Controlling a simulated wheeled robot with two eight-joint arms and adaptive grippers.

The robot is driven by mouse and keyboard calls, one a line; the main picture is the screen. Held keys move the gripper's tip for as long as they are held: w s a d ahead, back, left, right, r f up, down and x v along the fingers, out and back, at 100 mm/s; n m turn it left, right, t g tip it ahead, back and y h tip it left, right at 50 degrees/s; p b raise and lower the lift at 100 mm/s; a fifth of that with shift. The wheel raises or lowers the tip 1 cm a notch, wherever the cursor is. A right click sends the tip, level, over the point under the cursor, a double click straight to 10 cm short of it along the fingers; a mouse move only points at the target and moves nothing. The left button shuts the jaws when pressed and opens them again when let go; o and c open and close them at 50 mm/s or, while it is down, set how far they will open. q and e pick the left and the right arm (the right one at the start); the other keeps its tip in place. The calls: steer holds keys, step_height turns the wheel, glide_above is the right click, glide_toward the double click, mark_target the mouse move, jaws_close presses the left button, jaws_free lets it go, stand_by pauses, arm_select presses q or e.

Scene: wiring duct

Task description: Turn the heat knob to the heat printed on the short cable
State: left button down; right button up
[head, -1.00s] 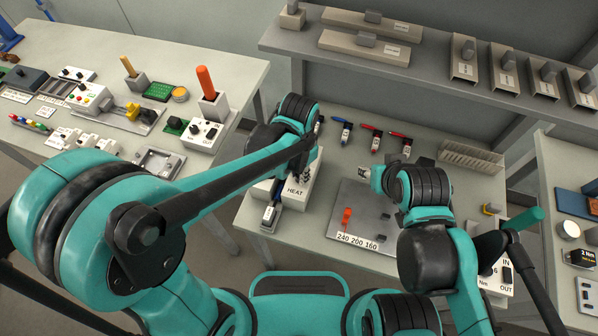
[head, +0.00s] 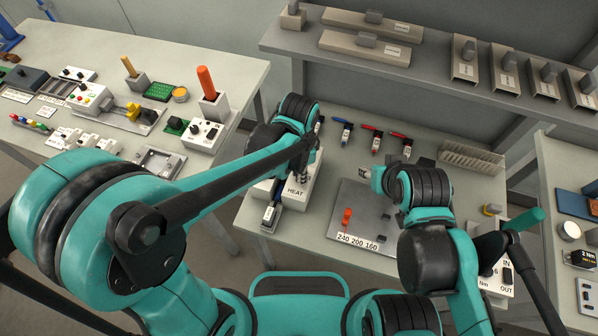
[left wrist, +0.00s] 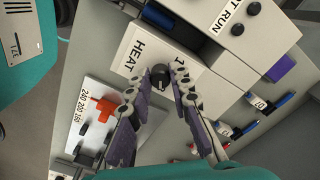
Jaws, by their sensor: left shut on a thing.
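The white HEAT box (head: 293,203) stands at the front left of the middle table. In the left wrist view its black heat knob (left wrist: 160,77) sits between the fingertips of my left gripper (left wrist: 158,90), which is shut on it. Part of the printed scale beside the knob is covered by a finger. In the head view the left arm hides the knob, and my left gripper (head: 308,165) is over the box. My right gripper (head: 368,174) hovers above the grey plate; its jaws are too small to read. I cannot tell which thing is the short cable.
The grey plate (head: 345,203) bears a red piece (head: 347,215), black pieces and the print 240 200 160. Blue- and red-ended labelled items (head: 376,140) lie behind it. A blue-and-black item (head: 270,214) stands left of the HEAT box. A shelf (head: 440,62) runs along the back.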

arm_select(q)
steer(key=c, duration=1.4)
jaws_free()
steer(key=shift+o, duration=0.2)
step_height(320, 180, up, 12)
steer(key=s+a+f+n+t+b, duration=0.1)
steer(key=s+a+f+n+t, duration=0.1)
steer(key=a+n, duration=0.4)
steer(key=s+a+f+n+t+b, duration=0.2)
steer(key=a+n+t, duration=0.3)
steer(key=a, duration=0.6)
steer(key=shift+s+a+f+n, duration=0.3)
steer(key=shift+s+f+n, duration=0.25)
steer(key=shift+n, duration=0.45)
